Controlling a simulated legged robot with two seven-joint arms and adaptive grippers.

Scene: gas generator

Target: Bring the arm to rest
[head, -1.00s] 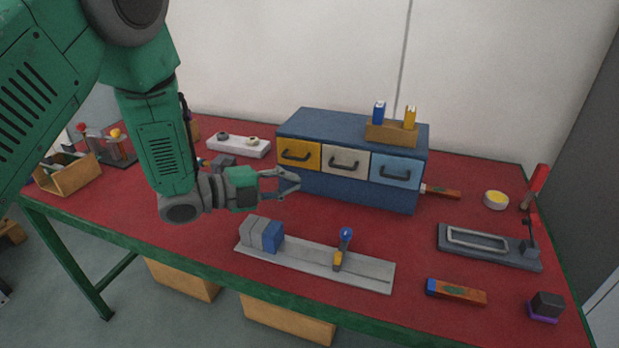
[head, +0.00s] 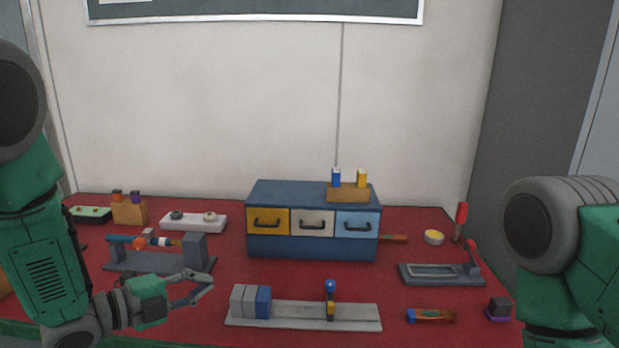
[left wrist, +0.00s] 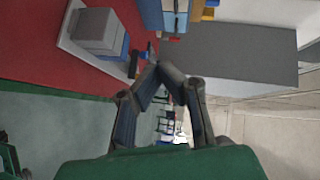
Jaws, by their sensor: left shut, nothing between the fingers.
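My left gripper (head: 207,284) is shut and empty. It is at the lower left of the head view, in front of the grey fixture with the blue and orange part (head: 165,257) and left of the long grey plate (head: 300,316). In the left wrist view my left gripper (left wrist: 152,66) has its fingertips together with nothing between them. My left arm comes in from the left edge. Part of my right arm shows at the right edge; its gripper is out of view.
A blue drawer cabinet (head: 312,246) with three drawers stands at the back of the red bench (head: 225,281). A grey fixture (head: 442,280), an orange-and-blue block (head: 430,316) and a dark block (head: 498,310) lie at the right. Bare bench shows between cabinet and plate.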

